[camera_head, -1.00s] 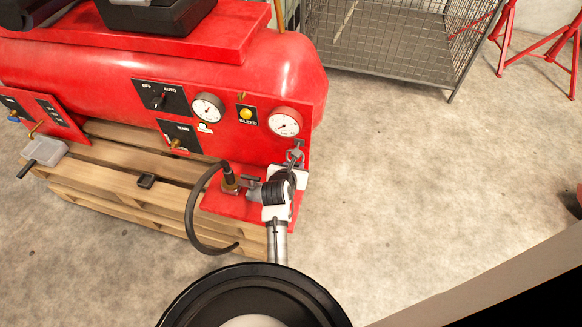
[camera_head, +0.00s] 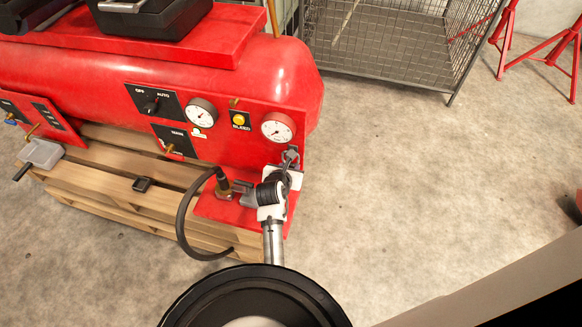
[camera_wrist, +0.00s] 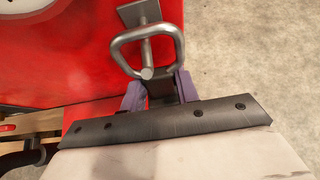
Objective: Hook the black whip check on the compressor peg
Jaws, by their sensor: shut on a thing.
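The compressor (camera_head: 180,75) is red and fills the upper left of the head view. The peg (camera_wrist: 147,60) is a short grey metal post on a bracket on its red panel, near the right gauge. The whip check's grey metal loop (camera_wrist: 177,40) encircles the peg in the wrist view; the peg's end shows at the loop's lower bar. Whether it bears on the peg, I cannot tell. My gripper (camera_wrist: 160,92), with purple fingers, is shut on the black part of the whip check (camera_wrist: 161,88) just below the loop. In the head view, my gripper (camera_head: 281,176) hides most of it.
The compressor stands on a wooden pallet (camera_head: 90,185). A wire cage (camera_head: 400,45) and red stands (camera_head: 540,55) are behind.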

